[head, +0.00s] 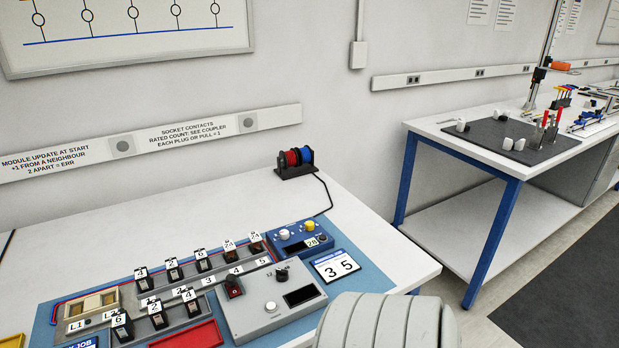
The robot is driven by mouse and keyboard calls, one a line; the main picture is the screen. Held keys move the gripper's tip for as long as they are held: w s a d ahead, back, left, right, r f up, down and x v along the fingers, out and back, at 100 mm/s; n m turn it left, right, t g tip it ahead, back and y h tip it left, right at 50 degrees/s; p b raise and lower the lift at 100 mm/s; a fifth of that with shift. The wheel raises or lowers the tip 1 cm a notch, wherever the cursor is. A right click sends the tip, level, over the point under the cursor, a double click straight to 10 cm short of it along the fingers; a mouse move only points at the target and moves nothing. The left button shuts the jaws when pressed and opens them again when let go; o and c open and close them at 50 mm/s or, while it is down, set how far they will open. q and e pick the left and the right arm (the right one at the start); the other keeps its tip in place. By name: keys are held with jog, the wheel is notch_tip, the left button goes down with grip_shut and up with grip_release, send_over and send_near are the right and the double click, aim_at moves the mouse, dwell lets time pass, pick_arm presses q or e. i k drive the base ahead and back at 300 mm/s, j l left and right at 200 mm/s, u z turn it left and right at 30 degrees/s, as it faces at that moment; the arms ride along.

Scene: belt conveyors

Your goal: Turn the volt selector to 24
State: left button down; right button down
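A small blue box (290,248) stands at the back right of the blue mat. It carries a white knob (285,236), a yellow knob (309,225) and a small pale display whose digits look like 28 or 24. A grey box (240,311) in front has a white round knob (271,307), a dark screen (299,296) and a dark red-marked switch (233,287). Neither gripper is in view. A pale ribbed part, likely of my own arm, covers the bottom centre right.
Several black numbered modules (174,269) stand in rows on the mat's left. A card (335,265) reading 3 5 lies right of the blue box. A red and blue cable reel (295,158) sits behind, its cable running forward.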

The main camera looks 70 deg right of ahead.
aim_at(281, 276)
jog(key=z, duration=1.8)
